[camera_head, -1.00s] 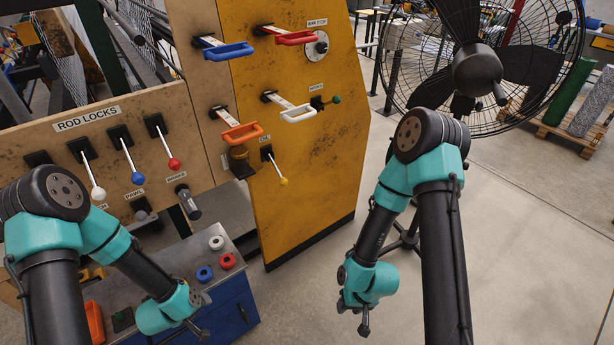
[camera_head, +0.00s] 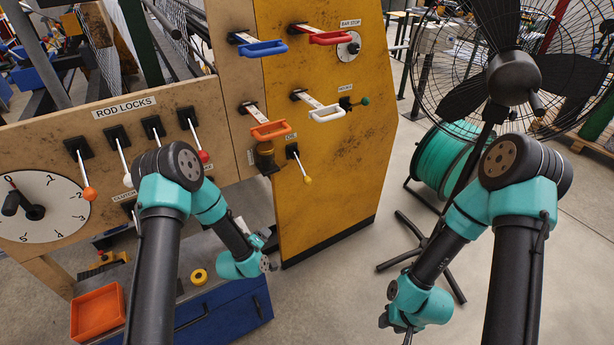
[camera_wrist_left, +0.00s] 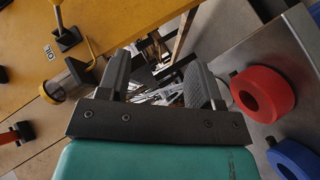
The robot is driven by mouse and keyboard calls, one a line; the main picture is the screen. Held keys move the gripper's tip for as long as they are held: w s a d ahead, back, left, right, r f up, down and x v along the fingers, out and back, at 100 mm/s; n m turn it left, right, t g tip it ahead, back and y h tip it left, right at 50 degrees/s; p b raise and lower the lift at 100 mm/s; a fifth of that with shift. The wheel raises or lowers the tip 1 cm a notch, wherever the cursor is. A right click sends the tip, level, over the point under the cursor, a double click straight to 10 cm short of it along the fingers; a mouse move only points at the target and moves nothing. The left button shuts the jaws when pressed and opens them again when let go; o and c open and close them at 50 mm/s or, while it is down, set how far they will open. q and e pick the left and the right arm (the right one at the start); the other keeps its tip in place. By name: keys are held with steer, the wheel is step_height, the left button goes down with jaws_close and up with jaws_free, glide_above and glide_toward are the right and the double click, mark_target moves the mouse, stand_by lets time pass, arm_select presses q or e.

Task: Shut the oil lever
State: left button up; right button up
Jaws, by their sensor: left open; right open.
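The oil lever (camera_head: 301,167) is a thin white rod with a yellow knob on a black base, on the yellow panel (camera_head: 330,200). It points downward and slightly right in the head view. In the left wrist view its black base (camera_wrist_left: 66,38) shows at upper left, beside the OIL label; I cannot make out its knob there. My left gripper (camera_head: 268,250) is below and left of the lever, near the panel's lower left edge, apart from it. Its two fingers (camera_wrist_left: 160,80) stand open and empty. My right gripper (camera_head: 395,328) is low, right of the panel; its fingers are small here.
Blue (camera_head: 262,47), red (camera_head: 328,38), orange (camera_head: 270,130) and white (camera_head: 327,113) handles stick out above the lever. An amber cup (camera_head: 266,158) sits just left of it. The rod locks board (camera_head: 70,140) is at left. A fan (camera_head: 510,80) stands at right.

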mark_target(305, 175)
arm_select(q)
steer(key=w+d+r+m+t+h, duration=0.1)
steer(key=w+d+r+t+h, duration=0.1)
steer(key=w+d+r+t, duration=0.3)
steer(key=w+d+t, duration=0.2)
steer(key=w+d, duration=0.1)
steer(key=d, duration=0.1)
steer(key=shift+r+h, duration=0.3)
steer(key=shift+r, duration=0.1)
steer(key=x, duration=1.7)
steer(key=shift+w+d, duration=0.1)
steer(key=shift+d, duration=0.05)
jaws_close()
